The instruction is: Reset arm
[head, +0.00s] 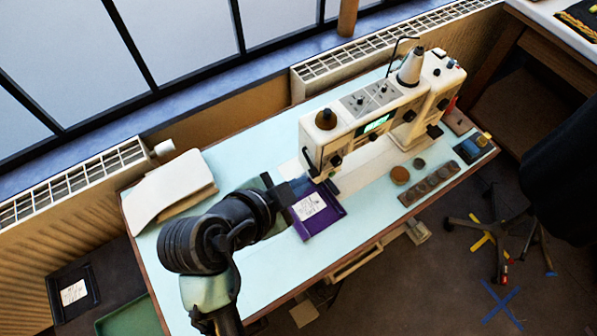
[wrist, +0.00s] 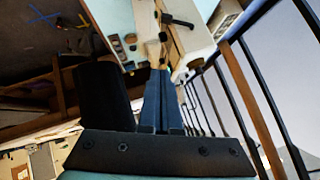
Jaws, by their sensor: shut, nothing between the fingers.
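My gripper (head: 309,186) is at the middle of the light blue table (head: 265,262), in front of the white sewing machine's (head: 345,135) left end. Its narrow fingers are shut together with nothing between them; they also show in the wrist view (wrist: 161,74), pointing toward the machine. In the head view the purple tray (head: 330,222) with a white label lies just below and right of the fingers. I cannot tell the exact height of the fingers above the table. My dark arm reaches in from the table's front left.
A pale folded thing (head: 170,188) lies at the table's left end. A strip with several round pieces (head: 430,184) and a blue box (head: 473,148) lie at the right. A black tray (head: 73,291) and a green box (head: 130,316) are lower left. A dark chair (head: 565,180) stands right.

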